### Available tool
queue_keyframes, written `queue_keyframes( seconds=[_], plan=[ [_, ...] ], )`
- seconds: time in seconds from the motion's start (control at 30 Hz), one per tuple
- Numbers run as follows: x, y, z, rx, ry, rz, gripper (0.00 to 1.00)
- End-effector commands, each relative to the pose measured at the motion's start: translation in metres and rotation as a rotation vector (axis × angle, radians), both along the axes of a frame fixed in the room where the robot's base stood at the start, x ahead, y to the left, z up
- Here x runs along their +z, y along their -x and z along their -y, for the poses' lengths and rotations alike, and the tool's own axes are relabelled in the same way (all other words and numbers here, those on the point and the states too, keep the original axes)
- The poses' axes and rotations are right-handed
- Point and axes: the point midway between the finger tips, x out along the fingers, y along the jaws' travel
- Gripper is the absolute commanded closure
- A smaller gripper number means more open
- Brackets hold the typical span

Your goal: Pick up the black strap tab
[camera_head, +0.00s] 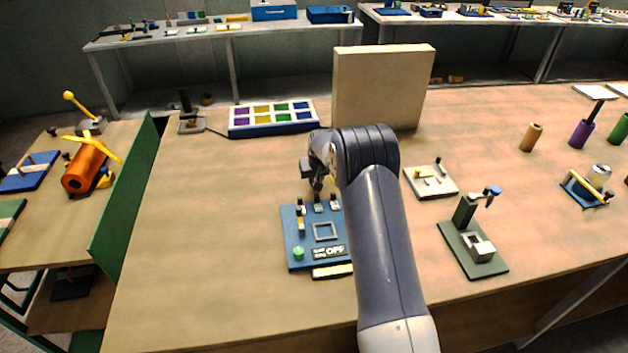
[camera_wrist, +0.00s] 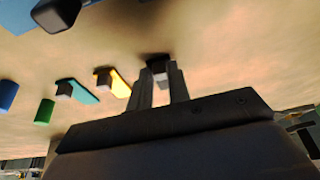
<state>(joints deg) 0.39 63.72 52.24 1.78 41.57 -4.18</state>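My gripper (camera_head: 317,182) hangs just above the back edge of a blue board (camera_head: 297,254) in the head view. Several small tabs with dark and pale parts stand along that edge, and one yellow strap (camera_head: 301,226) shows. I cannot make out which tab is the black strap's.
The board also bears a square grey frame (camera_head: 325,231), a green knob (camera_head: 298,253) and an OFF label. A beige upright panel (camera_head: 378,88) stands behind. A dark green stand (camera_head: 473,252) is to the right.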

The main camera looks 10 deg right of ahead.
Motion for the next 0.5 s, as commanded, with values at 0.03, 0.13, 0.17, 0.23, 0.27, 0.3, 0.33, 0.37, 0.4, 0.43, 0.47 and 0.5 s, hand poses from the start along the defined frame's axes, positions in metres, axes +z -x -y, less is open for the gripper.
queue_keyframes(
  seconds=[0.03,0.13,0.17,0.23,0.27,0.3,0.33,0.37,0.4,0.43,0.47,0.5],
  plan=[
    [0.0001,0.0000,0.0000,0.000,0.000,0.000,0.86],
    [0.0001,0.0000,0.0000,0.000,0.000,0.000,0.94],
    [0.0001,0.0000,0.0000,0.000,0.000,0.000,0.97],
    [0.0001,0.0000,0.0000,0.000,0.000,0.000,1.00],
    [0.0002,0.0001,0.0000,0.000,0.000,0.000,1.00],
    [0.0002,0.0001,0.0000,0.000,0.000,0.000,1.00],
    [0.0002,0.0000,0.0000,0.000,0.000,0.000,1.00],
    [0.0002,0.0000,0.0000,0.000,0.000,0.000,1.00],
    [0.0002,0.0000,0.0000,0.000,0.000,0.000,1.00],
    [0.0002,0.0000,0.0000,0.000,0.000,0.000,1.00],
    [0.0002,0.0000,0.0000,0.000,0.000,0.000,1.00],
    [0.0006,-0.0001,0.0000,0.000,0.000,0.000,1.00]
  ],
)
